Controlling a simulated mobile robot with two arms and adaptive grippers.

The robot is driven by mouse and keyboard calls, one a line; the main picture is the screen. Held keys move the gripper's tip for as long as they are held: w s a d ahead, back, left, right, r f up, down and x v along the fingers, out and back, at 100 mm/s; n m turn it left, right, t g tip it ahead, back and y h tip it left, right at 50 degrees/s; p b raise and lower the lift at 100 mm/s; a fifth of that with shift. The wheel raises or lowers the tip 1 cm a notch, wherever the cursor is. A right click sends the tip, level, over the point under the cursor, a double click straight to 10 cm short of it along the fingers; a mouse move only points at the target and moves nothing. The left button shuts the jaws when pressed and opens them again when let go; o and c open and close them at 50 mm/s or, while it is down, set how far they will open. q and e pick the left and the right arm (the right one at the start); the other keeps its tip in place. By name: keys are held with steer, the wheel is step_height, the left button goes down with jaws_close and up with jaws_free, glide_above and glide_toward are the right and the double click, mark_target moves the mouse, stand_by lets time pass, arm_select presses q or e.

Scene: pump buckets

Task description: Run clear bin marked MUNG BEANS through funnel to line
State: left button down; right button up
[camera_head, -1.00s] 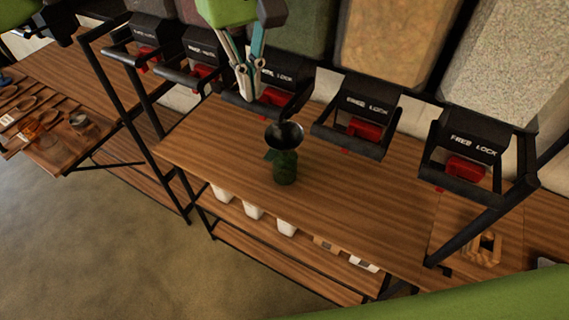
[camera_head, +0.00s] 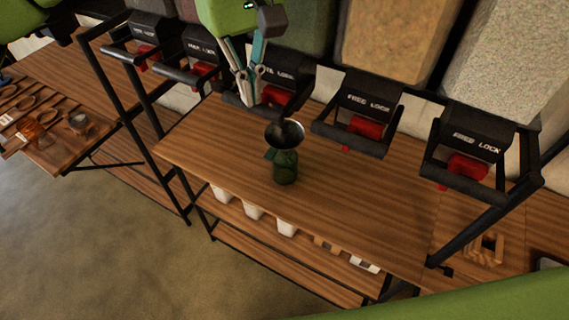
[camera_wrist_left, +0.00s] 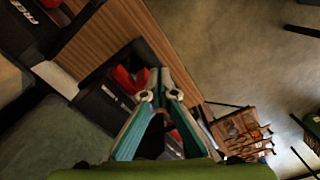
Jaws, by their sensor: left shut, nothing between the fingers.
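My left gripper (camera_head: 250,100) is shut and empty, pointing down in front of the middle dispenser handle; its fingertips also show in the left wrist view (camera_wrist_left: 160,75). A dark funnel (camera_head: 285,133) sits on a green bottle (camera_head: 285,168) on the wooden counter, below and to the right of the gripper. Several tall bins stand along the back, each above a black dispenser marked FREE LOCK with a red part. One holds tan contents (camera_head: 395,45), another pale speckled contents (camera_head: 500,55). No MUNG BEANS label or fill line is readable. My right gripper is out of view.
The counter (camera_head: 350,215) is mostly clear around the bottle. Black frame posts (camera_head: 130,120) stand at its left end. White containers (camera_head: 253,210) sit on a shelf below. A left side table holds wooden spoons and jars (camera_head: 80,122). A wooden block (camera_head: 487,248) lies at right.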

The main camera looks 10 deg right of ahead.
arm_select(q)
steer(key=shift+f, duration=0.1)
steer(key=shift+f, duration=0.35)
steer(key=shift+b, duration=0.3)
steer(key=shift+f, duration=0.4)
steer(key=shift+d+f+b, duration=0.1)
steer(key=shift+f+b, duration=0.25)
steer(key=shift+w, duration=0.1)
stand_by(5.3)
